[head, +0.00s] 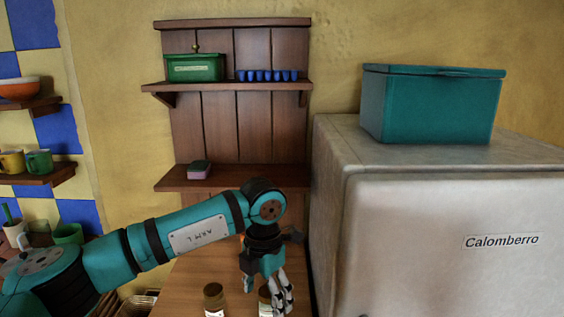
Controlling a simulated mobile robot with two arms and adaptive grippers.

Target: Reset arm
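My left arm reaches in from the left in the head view, and its gripper (279,296) points down over the wooden counter (190,290). The gripper's grey fingers are close to a small jar (265,303) and partly overlap its right side in the picture. I cannot tell whether they touch it or how far apart they are. A second small jar (214,300) with a brown lid stands on the counter to the left of the gripper. My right gripper is not in view.
A fridge (430,230) with a teal box (430,105) on top stands right of the gripper. A wooden wall shelf (230,178) behind the arm holds a green tin (195,68), blue cups (267,75) and a sponge (199,170). Mugs (39,162) and a bowl (19,88) sit far left.

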